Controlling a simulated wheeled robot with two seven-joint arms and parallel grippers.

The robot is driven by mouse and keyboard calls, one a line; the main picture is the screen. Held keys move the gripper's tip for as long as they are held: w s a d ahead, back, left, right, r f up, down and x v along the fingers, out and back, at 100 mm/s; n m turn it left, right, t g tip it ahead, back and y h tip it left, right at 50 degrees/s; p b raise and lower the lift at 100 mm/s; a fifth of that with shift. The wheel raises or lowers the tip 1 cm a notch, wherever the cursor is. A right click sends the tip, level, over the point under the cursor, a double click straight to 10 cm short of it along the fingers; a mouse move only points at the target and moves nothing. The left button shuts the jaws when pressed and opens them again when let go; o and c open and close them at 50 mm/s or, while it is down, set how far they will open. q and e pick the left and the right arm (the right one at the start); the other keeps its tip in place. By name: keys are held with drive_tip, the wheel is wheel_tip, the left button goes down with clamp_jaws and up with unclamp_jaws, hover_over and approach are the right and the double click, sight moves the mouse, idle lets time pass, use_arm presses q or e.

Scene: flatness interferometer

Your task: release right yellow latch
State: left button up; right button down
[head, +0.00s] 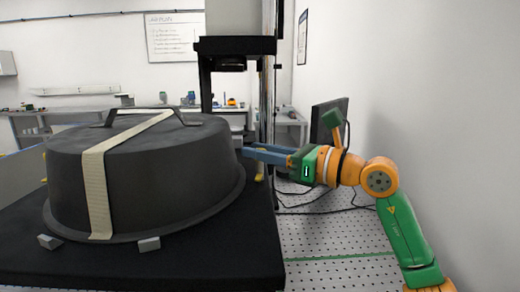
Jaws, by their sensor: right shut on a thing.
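A large round black cover (150,185) with a handle on top and a beige strap across it sits on a black table. My right gripper (246,152) reaches in from the right, its blue fingers level at the cover's right edge. It is shut on the right yellow latch, mostly hidden by the fingers and the cover's side. A small yellow part (259,178) shows just below the fingers by the cover's rim. My left gripper is not in view.
Small grey blocks (149,244) sit at the cover's front rim. A dark column stand (205,80) rises behind the cover. A monitor (328,122) and cables lie behind my right arm. A perforated surface (335,268) at front right is clear.

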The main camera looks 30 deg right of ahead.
drive_tip(key=shift+r+n+g+y+p, duration=0.2)
drive_tip(key=shift+n+g+y+p, duration=0.5)
drive_tip(key=shift+y, duration=0.3)
drive_tip(key=shift+f+n+g+y, duration=0.1)
drive_tip(key=shift+n+g+y, duration=0.3)
drive_tip(key=shift+n+y, duration=0.1)
drive_tip(key=shift+f, duration=0.1)
drive_tip(key=c, duration=0.9)
unclamp_jaws()
drive_tip(key=b+v, duration=0.3)
drive_tip(key=v, duration=0.4)
drive_tip(key=shift+d, duration=0.1)
